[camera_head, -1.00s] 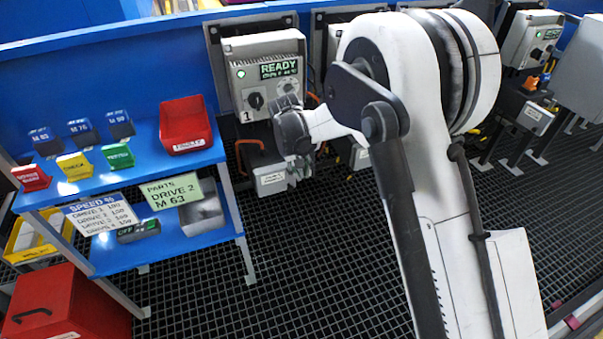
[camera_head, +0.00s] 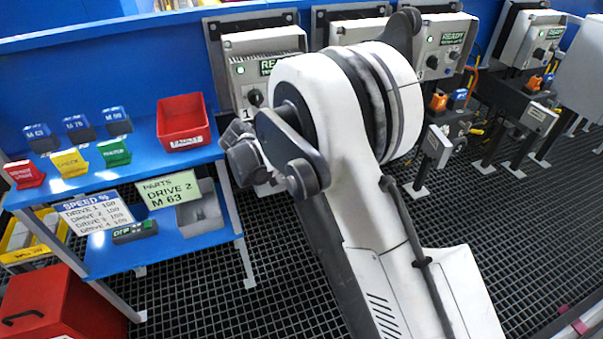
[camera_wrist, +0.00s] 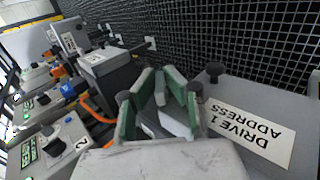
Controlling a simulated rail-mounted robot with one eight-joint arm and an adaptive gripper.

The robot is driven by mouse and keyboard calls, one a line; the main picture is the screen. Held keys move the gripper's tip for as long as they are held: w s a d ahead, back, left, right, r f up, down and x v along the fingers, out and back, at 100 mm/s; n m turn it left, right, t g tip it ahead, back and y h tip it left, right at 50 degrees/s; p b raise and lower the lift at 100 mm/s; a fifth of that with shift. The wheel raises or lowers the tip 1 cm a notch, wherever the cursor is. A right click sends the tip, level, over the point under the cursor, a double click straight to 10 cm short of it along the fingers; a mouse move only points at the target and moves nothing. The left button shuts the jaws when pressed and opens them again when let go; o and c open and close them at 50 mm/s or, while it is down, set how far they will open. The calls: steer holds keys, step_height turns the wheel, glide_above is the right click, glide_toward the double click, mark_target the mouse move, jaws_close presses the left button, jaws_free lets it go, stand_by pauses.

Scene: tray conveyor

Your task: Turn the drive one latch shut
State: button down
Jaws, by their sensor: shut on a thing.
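The drive one address box (camera_wrist: 245,95), grey with a white "DRIVE 1 ADDRESS" label, fills the right of the wrist view. Black knobs stand on it, one by the label and one left of my fingers. My gripper (camera_wrist: 160,100), with green finger pads, is closed low over the box. A pale grey piece shows between the fingers; it seems to be the drive one latch, but its shape and angle are mostly hidden. In the head view, the drive one control panel (camera_head: 237,75) stands above, its lower part and the address box largely hidden by my arm.
A red case (camera_head: 45,300) is at front left. The drive two panel (camera_wrist: 60,145) and an orange cable (camera_wrist: 95,110) lie left of my gripper in the wrist view. Dark grating covers the floor.

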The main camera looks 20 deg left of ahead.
stand_by(0.4)
steer(key=c, duration=1.8)
jaws_free()
steer(key=v, duration=1.2)
